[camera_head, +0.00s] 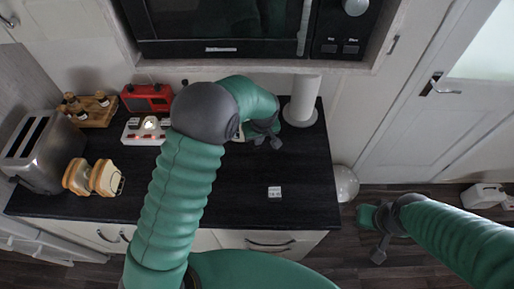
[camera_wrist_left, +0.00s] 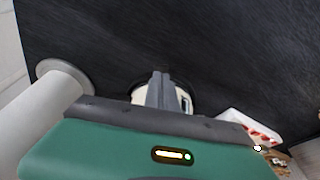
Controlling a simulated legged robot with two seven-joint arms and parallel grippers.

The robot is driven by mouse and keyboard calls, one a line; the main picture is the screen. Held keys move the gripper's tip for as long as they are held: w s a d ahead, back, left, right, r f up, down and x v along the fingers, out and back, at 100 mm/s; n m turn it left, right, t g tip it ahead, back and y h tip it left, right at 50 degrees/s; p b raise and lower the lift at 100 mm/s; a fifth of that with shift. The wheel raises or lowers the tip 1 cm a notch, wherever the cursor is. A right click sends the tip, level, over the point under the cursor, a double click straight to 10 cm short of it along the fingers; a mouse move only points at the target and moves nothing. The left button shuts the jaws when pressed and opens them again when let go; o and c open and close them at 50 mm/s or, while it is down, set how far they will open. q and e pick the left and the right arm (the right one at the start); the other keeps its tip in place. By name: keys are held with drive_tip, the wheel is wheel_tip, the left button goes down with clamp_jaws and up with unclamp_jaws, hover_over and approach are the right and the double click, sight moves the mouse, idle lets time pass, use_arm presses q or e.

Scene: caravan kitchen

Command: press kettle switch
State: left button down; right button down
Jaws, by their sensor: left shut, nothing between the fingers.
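My left gripper (camera_head: 268,136) reaches over the black countertop in front of the paper roll. In the left wrist view its fingers (camera_wrist_left: 160,90) are together with nothing between them. A round cream thing (camera_wrist_left: 185,100), which may be the kettle, sits right behind the fingers there, mostly hidden by them. In the head view only a sliver of cream (camera_head: 239,132) shows beside my left wrist; my arm covers the rest. I cannot make out a switch, nor whether the fingers touch the cream thing. My right gripper (camera_head: 378,248) hangs at the right, away from the counter; its jaws are unclear.
A toaster (camera_head: 42,150), a wooden rack with small bottles (camera_head: 98,111), a red radio (camera_head: 147,98) and a white item with red marks (camera_head: 132,135) stand at the left. The paper roll (camera_head: 303,97) stands at the back right, below the microwave (camera_head: 225,22). The front-right counter is mostly clear.

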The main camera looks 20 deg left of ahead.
sight(257, 147)
use_arm(q)
drive_tip(key=shift+b+x, duration=0.55)
drive_tip(key=shift+x, duration=0.7)
drive_tip(key=shift+s+f, duration=0.1)
drive_tip(key=shift+f, duration=0.1)
drive_tip(key=shift+a, duration=0.15)
drive_tip(key=shift+f+b, duration=0.65)
drive_tip(key=shift+f, duration=0.1)
drive_tip(key=shift+s+d+r, duration=0.45)
drive_tip(key=shift+s+d, duration=0.3)
drive_tip(key=shift+s, duration=0.15)
drive_tip(key=shift+s+d+r, duration=0.1)
drive_tip(key=shift+s+d, duration=0.05)
drive_tip(key=shift+s, duration=0.25)
